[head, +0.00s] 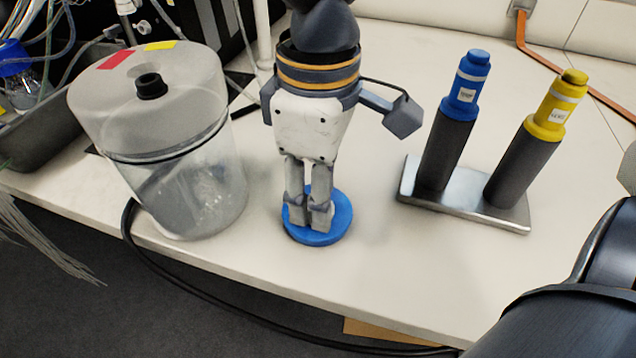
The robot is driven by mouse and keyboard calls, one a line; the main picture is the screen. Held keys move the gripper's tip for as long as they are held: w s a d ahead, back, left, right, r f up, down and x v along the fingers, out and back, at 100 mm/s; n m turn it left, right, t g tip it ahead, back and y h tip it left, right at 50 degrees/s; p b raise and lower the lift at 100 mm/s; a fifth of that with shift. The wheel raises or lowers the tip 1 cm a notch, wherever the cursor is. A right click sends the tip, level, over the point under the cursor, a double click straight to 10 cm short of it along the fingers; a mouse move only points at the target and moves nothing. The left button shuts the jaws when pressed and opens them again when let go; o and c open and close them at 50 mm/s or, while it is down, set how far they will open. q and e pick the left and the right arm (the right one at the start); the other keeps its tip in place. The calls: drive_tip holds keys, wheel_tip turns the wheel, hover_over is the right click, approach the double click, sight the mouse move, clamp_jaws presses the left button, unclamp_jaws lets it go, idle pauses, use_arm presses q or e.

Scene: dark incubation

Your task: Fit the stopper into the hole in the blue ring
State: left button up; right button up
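The blue ring (338,214) lies flat on the white bench, near its front edge. My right gripper (309,213) points down over the ring, with its fingertips at the left part of the ring. The fingers are close together and hide the middle of the ring, so its hole is not visible. I cannot make out a stopper between the fingers, or whether the fingertips touch the ring. My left gripper is out of view.
A clear jar (195,190) with a frosted lid and black knob (151,86) stands left of my gripper. To the right, a metal stand (465,210) holds a blue-topped tube (468,85) and a yellow-topped tube (560,100). The bench between ring and stand is clear.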

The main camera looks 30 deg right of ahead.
drive_tip(key=shift+r, duration=0.1)
wheel_tip(320, 180, up, 12)
idle(0.4)
drive_tip(key=shift+s, duration=0.1)
